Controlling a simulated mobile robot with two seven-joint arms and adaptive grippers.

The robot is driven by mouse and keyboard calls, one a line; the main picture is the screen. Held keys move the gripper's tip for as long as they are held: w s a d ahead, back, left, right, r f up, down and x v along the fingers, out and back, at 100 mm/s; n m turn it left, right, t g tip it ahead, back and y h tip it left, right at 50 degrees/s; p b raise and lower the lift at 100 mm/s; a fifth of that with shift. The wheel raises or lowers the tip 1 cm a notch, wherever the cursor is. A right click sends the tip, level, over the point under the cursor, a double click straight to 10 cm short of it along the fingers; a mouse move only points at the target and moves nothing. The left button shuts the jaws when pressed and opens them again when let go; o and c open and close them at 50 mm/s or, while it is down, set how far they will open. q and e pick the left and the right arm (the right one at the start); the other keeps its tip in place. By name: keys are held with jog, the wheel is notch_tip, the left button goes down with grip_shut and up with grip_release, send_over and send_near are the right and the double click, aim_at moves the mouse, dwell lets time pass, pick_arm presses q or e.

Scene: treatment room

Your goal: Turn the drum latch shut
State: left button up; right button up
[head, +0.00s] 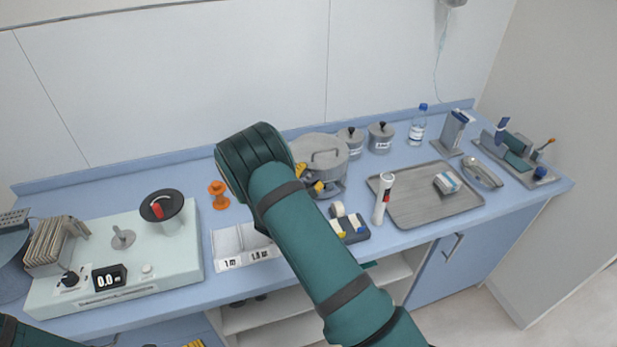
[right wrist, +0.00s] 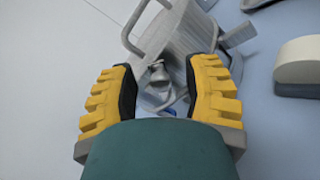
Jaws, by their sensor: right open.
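The grey metal drum (head: 326,143) stands on the blue counter near the wall, with a loop handle on its lid. In the right wrist view the drum (right wrist: 180,35) is close and partly hidden by my fingers. A small grey metal fitting (right wrist: 158,74), perhaps the latch, shows between the fingers; I cannot tell whether it is turned shut. My right gripper (head: 309,179) is at the front left of the drum, with yellow fingers. In the right wrist view the right gripper (right wrist: 164,82) is open around the fitting, without visible grip.
An orange stand (head: 218,195) is left of my right arm. A white divided tray (head: 228,240) and a dark block with white pieces (head: 355,236) lie in front. Two lidded canisters (head: 381,138) (head: 350,141) are right of the drum.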

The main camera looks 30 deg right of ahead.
grip_shut()
jog(key=shift+w+r+n, duration=0.15)
jog(key=shift+r+n, duration=0.05)
jog(key=shift+n, duration=0.1)
dwell(0.5)
jog(key=shift+a, duration=0.1)
jog(key=shift+w+a+r+n, duration=0.15)
jog(key=shift+w+n, duration=0.05)
jog(key=shift+n, duration=0.8)
jog(key=shift+w+a+r+n+t, duration=0.1)
jog(key=shift+w+n, duration=0.05)
jog(key=shift+n, duration=0.55)
jog(key=shift+w+a+f+n+t, duration=0.1)
jog(key=shift+w+n, duration=0.05)
jog(key=shift+n, duration=0.55)
jog(key=shift+w+a+r+n+t, duration=0.1)
jog(key=shift+w+n, duration=0.05)
jog(key=shift+n, duration=0.55)
